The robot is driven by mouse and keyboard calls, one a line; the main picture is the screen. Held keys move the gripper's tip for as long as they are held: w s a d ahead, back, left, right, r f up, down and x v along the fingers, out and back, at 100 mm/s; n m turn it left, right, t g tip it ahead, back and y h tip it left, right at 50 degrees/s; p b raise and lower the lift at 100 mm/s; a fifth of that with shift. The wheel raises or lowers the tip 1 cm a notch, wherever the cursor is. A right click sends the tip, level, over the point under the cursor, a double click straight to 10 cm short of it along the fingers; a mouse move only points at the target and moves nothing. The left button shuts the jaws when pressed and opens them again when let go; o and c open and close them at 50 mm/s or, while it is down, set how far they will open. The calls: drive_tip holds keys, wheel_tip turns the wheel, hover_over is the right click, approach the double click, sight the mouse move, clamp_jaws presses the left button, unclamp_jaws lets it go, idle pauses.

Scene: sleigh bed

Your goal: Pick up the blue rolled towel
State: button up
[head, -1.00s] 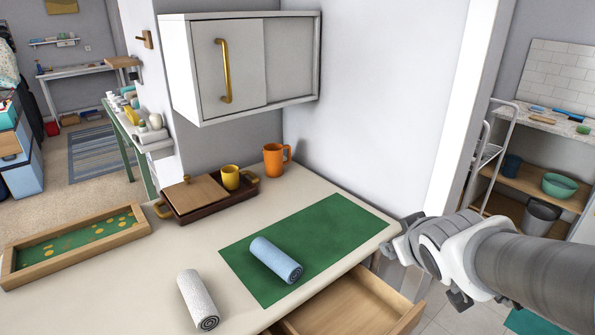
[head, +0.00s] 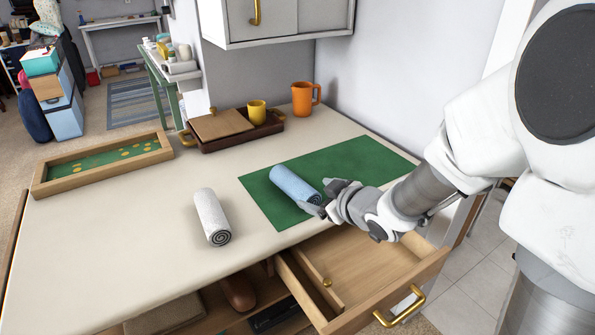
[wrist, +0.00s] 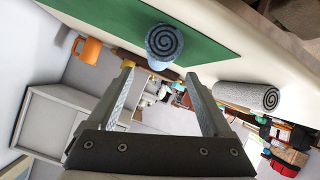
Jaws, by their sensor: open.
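The blue rolled towel (head: 295,184) lies on the green mat (head: 372,163) on the counter. In the wrist view its spiral end (wrist: 164,42) faces the camera, beyond the fingertips. My gripper (head: 322,200) is at the towel's near right end, with its fingers around or just beside that end; I cannot tell if they touch it. In the wrist view my gripper (wrist: 160,76) is open, with nothing between its fingers. A white-grey rolled towel (head: 211,216) lies to the left on the bare counter.
An open drawer (head: 375,275) juts out below my gripper. A brown tray (head: 235,138) with a yellow mug (head: 257,111), an orange mug (head: 303,98) and a wooden framed tray (head: 106,173) stand further back. The counter's left front is clear.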

sight(301, 187)
drive_tip(key=b+x, duration=0.1)
drive_tip(key=x, duration=0.4)
drive_tip(key=shift+r+b+x, duration=0.1)
drive_tip(key=shift+b+x, duration=0.5)
drive_tip(key=shift+x, duration=0.8)
drive_tip(key=shift+r+b+x, duration=0.15)
drive_tip(key=shift+b+x, duration=0.4)
drive_tip(key=shift+x, duration=0.8)
drive_tip(key=shift+a, duration=0.15)
drive_tip(key=c, duration=1.1)
